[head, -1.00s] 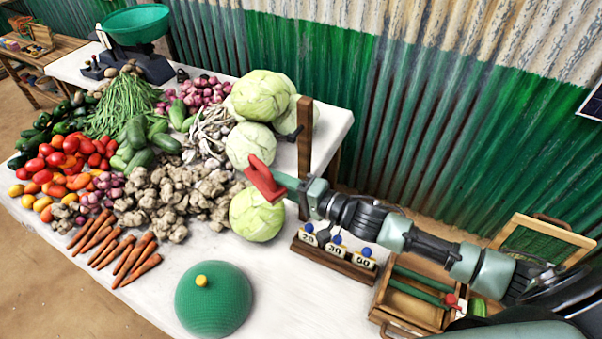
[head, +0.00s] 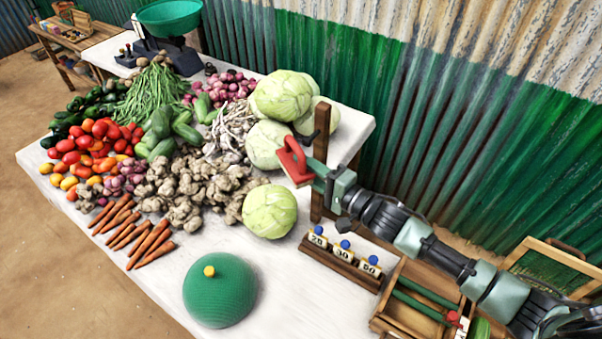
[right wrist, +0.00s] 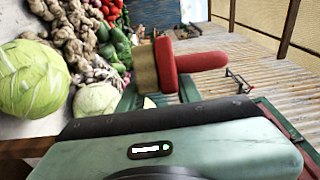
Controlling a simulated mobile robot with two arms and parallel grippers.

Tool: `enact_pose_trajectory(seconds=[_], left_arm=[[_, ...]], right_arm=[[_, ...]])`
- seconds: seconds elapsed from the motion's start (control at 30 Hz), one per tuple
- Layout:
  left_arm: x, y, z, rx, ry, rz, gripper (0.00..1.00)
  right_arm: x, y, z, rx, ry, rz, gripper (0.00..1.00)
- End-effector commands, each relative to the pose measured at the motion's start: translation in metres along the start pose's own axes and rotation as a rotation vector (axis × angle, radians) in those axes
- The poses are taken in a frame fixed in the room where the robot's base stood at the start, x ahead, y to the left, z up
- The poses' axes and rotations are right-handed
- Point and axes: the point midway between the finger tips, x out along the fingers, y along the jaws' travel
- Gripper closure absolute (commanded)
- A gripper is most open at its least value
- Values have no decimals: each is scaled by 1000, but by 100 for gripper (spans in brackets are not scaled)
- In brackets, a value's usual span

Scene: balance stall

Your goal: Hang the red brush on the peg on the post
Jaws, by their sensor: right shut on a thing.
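The red brush (head: 293,160) is held up in front of the cabbages, just left of the upright wooden post (head: 322,125). My right gripper (head: 316,172) is shut on it. The dark peg (head: 303,137) sticks out to the left from the post's upper part, and the brush is close by, slightly below it in the picture. I cannot tell whether they touch. In the right wrist view the brush (right wrist: 195,63) shows its red body and tan bristles beyond the gripper; the peg is not clear there. My left gripper is not in view.
Cabbages (head: 270,211) lie behind and below the brush. A rack of numbered blocks (head: 342,262) stands by the post's foot, and a wooden box (head: 385,322) sits right of it. A green dome (head: 219,290) stands on the white table (head: 290,310), which has bare room around it.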

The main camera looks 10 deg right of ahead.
Motion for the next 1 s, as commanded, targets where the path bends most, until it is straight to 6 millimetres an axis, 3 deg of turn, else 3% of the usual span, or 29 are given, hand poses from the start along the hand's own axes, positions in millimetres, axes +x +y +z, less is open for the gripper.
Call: enact_pose_trajectory(seconds=[1.0], left_arm=[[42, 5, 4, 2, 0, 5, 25]], right_arm=[[8, 5, -61, -4, 0, -1, 100]])
